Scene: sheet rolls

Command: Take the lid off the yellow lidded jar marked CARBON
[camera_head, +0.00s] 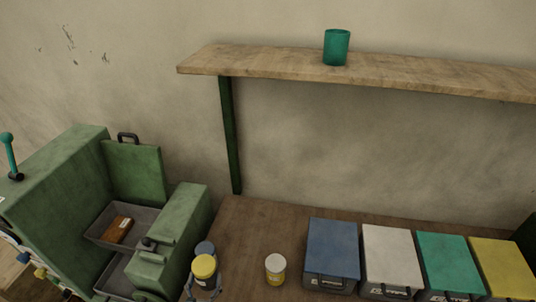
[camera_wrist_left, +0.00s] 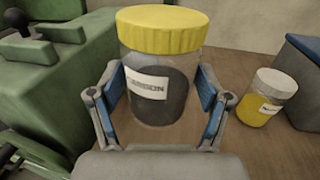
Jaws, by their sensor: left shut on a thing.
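The yellow-lidded jar (camera_head: 204,267) stands upright near the front left of the bench, with its lid on. In the left wrist view its lid (camera_wrist_left: 162,28) is ribbed, its clear body (camera_wrist_left: 165,103) holds dark contents, and its partly covered white label (camera_wrist_left: 147,86) ends in "ARBON" or similar. My left gripper (camera_head: 204,286) is shut on the jar's body, one finger on each side below the lid, also in the left wrist view (camera_wrist_left: 160,88). I cannot tell whether the jar touches the bench. My right gripper is not in view.
A white-lidded jar with yellow contents (camera_head: 275,270) stands to the right. A grey-blue lid (camera_head: 205,248) shows just behind. Blue (camera_head: 332,247), white (camera_head: 390,250), green (camera_head: 448,258) and yellow (camera_head: 502,263) boxes line the bench. A green machine (camera_head: 75,185) is left; a shelf holds a green cup (camera_head: 336,47).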

